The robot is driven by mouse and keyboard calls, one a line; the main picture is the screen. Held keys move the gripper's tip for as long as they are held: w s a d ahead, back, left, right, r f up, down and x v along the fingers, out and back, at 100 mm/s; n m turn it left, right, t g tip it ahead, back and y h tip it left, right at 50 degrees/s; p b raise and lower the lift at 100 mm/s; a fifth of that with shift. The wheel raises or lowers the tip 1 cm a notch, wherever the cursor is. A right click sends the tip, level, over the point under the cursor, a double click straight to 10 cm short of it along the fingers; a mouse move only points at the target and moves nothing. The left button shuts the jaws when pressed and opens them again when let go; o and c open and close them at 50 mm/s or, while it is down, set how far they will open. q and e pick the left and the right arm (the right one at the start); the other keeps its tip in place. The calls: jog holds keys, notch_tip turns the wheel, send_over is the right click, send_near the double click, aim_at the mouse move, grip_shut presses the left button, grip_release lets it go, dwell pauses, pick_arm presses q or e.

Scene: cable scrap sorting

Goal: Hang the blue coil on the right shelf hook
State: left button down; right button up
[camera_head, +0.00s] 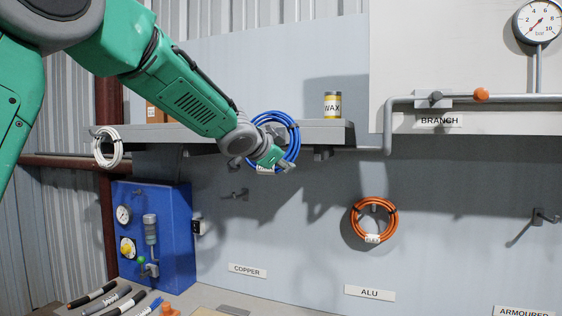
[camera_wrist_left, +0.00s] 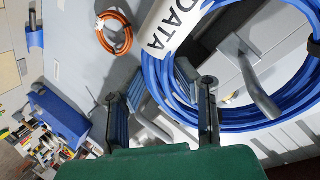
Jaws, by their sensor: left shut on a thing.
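The blue coil (camera_head: 293,140) is at the front edge of the grey shelf (camera_head: 340,133), close to its right end. My left gripper (camera_head: 268,160) is shut on the coil at its lower part. In the left wrist view the coil (camera_wrist_left: 153,85) carries a white tag (camera_wrist_left: 168,32) reading DATA, beside the gripper fingers (camera_wrist_left: 165,103). My right gripper is not in view.
A white coil (camera_head: 108,147) hangs at the shelf's left end. A WAX can (camera_head: 332,105) stands on the shelf. An orange coil (camera_head: 374,219) hangs above the ALU label. The wall hook above COPPER (camera_head: 235,194) is empty. A blue panel (camera_head: 178,225) stands lower left.

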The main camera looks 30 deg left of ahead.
pick_arm(q)
jog(key=shift+w+p, duration=0.3)
jog(key=shift+w, duration=0.5)
jog(key=shift+w+a+p, duration=0.3)
jog(key=shift+w, duration=0.4)
jog(key=shift+w+a+f+b, duration=0.1)
jog(key=shift+w+f+b, duration=0.2)
jog(key=shift+f, duration=0.3)
jog(key=shift+w+a+f+b, duration=0.1)
jog(key=shift+w+f+b, duration=0.15)
jog(key=shift+f, duration=0.35)
jog(key=shift+f, duration=0.2)
jog(key=c, duration=1.1)
grip_release()
jog(key=shift+c, duration=0.2)
